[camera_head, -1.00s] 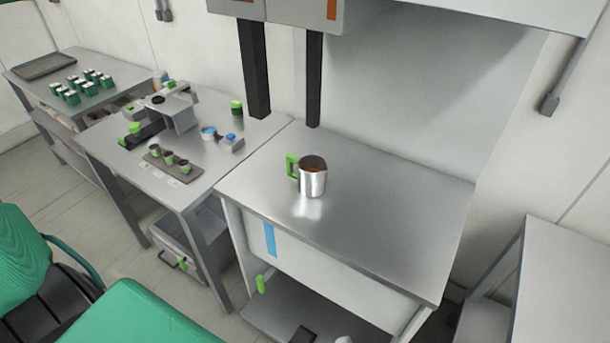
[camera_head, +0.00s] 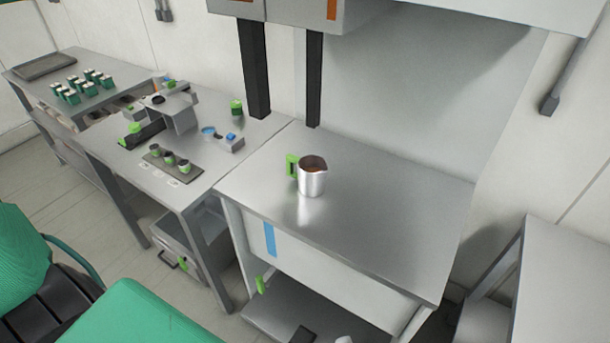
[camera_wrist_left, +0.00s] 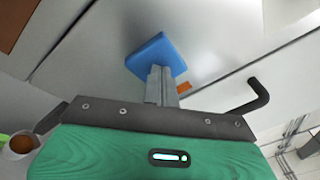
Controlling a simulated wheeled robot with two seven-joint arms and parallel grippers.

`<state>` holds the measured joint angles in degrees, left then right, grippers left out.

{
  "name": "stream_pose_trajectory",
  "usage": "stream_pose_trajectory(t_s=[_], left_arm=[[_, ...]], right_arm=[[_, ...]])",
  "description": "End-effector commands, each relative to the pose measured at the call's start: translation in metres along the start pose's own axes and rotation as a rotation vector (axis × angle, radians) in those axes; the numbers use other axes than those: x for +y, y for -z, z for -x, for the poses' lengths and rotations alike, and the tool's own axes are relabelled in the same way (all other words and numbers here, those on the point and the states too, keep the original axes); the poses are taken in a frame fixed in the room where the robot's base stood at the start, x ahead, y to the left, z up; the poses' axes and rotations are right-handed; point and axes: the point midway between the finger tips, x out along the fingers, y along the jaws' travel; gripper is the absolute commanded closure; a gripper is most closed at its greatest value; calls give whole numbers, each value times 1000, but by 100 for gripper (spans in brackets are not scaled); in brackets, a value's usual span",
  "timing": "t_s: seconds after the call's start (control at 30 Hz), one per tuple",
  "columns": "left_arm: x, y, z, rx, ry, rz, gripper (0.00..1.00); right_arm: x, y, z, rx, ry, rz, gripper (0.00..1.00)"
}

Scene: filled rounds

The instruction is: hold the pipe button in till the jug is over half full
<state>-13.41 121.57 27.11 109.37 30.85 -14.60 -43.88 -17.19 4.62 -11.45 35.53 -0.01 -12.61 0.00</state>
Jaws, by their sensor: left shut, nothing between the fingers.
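The jug (camera_head: 312,181) is a silver cup with a green handle, upright on the steel counter (camera_head: 375,225). Brown liquid shows inside below its rim; its exact level is hard to tell. Part of the jug also shows at the lower left of the left wrist view (camera_wrist_left: 18,158). My left gripper (camera_wrist_left: 160,72) is shut and empty. Its fingertips are at a blue square pad (camera_wrist_left: 157,53), which looks like the pipe button; they look to be touching it, but contact is partly hidden. My left gripper is outside the head view, and my right gripper is in neither view.
A black bent bar (camera_wrist_left: 258,95) sticks out right of the fingers in the left wrist view. Left of the counter, a table (camera_head: 215,165) holds a tray of small cups (camera_head: 168,164) and devices. The counter around the jug is clear.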

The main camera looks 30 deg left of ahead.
Motion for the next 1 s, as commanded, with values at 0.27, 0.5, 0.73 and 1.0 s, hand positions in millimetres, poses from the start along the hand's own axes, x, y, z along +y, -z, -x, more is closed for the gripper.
stream_pose_trajectory(t_s=[0.27,0.5,0.73,1.0], left_arm=[[-2,-1,7,-1,0,0,100],[-5,2,26,-1,1,1,100],[-8,4,44,-1,1,1,100],[-12,6,66,-2,1,-1,100]], right_arm=[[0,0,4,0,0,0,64],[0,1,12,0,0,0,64],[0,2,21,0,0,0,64],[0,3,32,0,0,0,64]])
